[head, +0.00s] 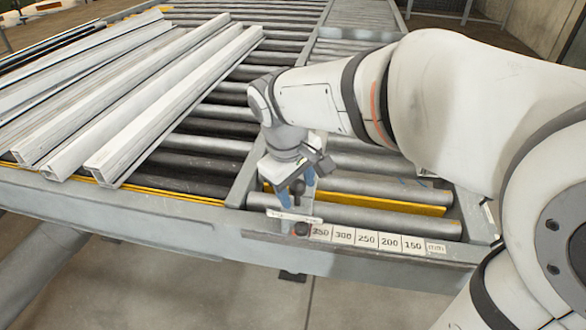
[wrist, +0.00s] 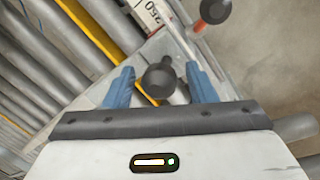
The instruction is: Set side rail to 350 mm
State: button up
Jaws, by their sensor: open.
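The side rail (head: 243,183) is a grey bar running front to back across the rollers. Its front end is near the left end of the white scale (head: 366,240), marked 350, 300, 250, 200, 150 mm from left to right. A white strip (head: 293,216) lies just above the scale near 350; its exact reading is unclear. My gripper (head: 288,186) is open, its blue fingers on either side of a black ball knob (wrist: 160,79), with gaps visible in the wrist view. A second dark knob with red (head: 301,229) sits at the scale's left end; it also shows in the wrist view (wrist: 214,11).
Several long pale profiles (head: 150,90) lie on the rollers at left. A yellow strip (head: 400,204) runs behind the grey front beam (head: 150,212). The rollers right of the rail are clear of profiles.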

jog(key=r, duration=0.5)
jog(key=s+a+r, duration=0.1)
jog(key=r, duration=0.1)
jog(key=shift+r, duration=0.25)
jog(key=s+d+f+m+t+y, duration=0.1)
jog(key=s+d+f+m, duration=0.7)
jog(key=s+d+f, duration=0.1)
jog(key=d+f, duration=0.1)
jog(key=d, duration=0.1)
jog(key=shift+d+t+y, duration=0.3)
jog(key=shift+d+t, duration=0.1)
jog(key=shift+s, duration=0.1)
jog(key=shift+c, duration=0.4)
